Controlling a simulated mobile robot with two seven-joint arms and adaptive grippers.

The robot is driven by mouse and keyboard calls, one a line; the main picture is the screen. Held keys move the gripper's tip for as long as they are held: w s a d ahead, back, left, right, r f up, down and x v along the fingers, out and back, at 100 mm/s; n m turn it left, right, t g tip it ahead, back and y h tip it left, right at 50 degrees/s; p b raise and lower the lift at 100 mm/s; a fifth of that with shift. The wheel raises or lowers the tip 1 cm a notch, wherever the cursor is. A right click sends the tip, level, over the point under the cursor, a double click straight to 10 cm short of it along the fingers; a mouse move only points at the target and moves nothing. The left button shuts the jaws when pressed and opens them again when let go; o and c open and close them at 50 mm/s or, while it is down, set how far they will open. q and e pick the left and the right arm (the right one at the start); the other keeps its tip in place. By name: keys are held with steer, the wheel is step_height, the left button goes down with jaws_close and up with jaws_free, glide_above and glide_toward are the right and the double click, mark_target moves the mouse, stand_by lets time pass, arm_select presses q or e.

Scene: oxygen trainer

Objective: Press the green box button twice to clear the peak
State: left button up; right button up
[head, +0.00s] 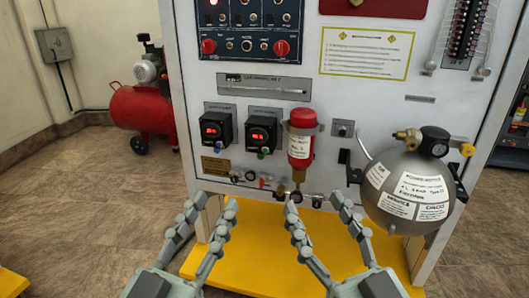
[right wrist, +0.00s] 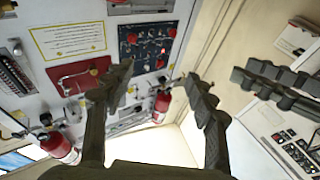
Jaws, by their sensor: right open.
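Two black boxes with red displays, the left box (head: 218,126) and the right box (head: 262,132), are mounted on the white panel (head: 330,100) in the head view. My left gripper (head: 216,200) is open and empty, low in front of the panel and below the boxes. My right gripper (head: 314,200) is open and empty, below the red cylinder. Its fingers also show in the right wrist view (right wrist: 158,82), apart and with nothing between them.
A red cylinder (head: 301,146) hangs right of the boxes. A grey sphere tank (head: 408,188) juts out at the right. A yellow base (head: 258,245) lies below the panel. A red compressor (head: 142,108) stands on the floor at left, where floor is free.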

jaws_close()
stand_by(1.4)
